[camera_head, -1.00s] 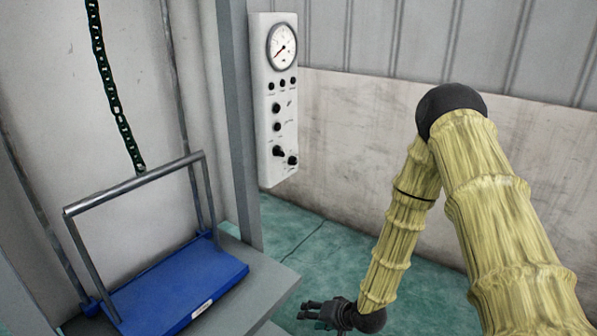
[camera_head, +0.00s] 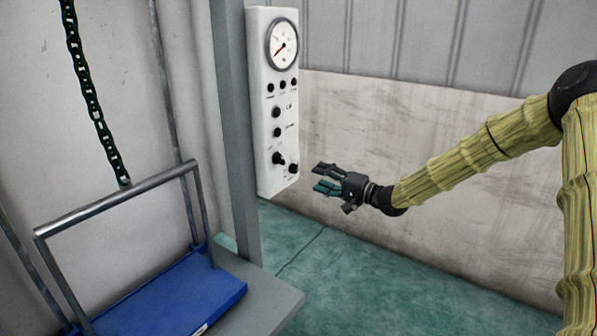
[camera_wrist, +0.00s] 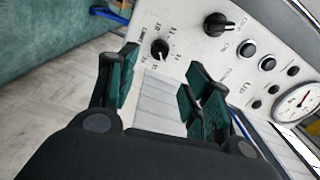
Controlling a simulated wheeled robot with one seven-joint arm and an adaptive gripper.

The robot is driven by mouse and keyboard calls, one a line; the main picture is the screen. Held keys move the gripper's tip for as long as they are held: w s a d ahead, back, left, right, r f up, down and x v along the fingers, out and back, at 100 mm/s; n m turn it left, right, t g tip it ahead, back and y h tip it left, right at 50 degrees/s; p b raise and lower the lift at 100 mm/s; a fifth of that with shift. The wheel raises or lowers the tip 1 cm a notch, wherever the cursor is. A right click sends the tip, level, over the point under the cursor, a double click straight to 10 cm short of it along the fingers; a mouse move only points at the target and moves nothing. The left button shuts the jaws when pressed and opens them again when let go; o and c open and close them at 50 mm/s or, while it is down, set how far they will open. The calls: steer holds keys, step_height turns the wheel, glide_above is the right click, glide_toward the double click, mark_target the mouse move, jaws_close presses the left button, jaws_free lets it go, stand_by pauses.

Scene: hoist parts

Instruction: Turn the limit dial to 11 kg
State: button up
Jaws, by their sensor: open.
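The limit dial (camera_head: 293,168) is the small black knob at the lower right of the white control panel (camera_head: 264,185). My gripper (camera_head: 320,178) is open and empty, a short way right of the panel's lower end. In the wrist view my gripper (camera_wrist: 160,77) has its teal-padded fingers spread, with the dial showing beyond and between them. The fingers look apart from the dial.
A larger black knob (camera_wrist: 217,23) sits beside the dial. Several buttons and a round gauge (camera_head: 282,43) are farther up the panel. A grey post (camera_head: 234,130) stands left of the panel. A chain (camera_head: 100,120) hangs by a blue platform (camera_head: 175,295). The floor at right is clear.

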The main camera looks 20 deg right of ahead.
mark_target(297, 170)
steer(key=x, duration=0.8)
steer(key=shift+w+a+p, duration=0.2)
steer(key=shift+w+p, duration=0.1)
steer(key=shift+p, duration=0.05)
steer(key=shift+c, duration=0.4)
steer(key=shift+f, duration=0.1)
steer(key=c, duration=1)
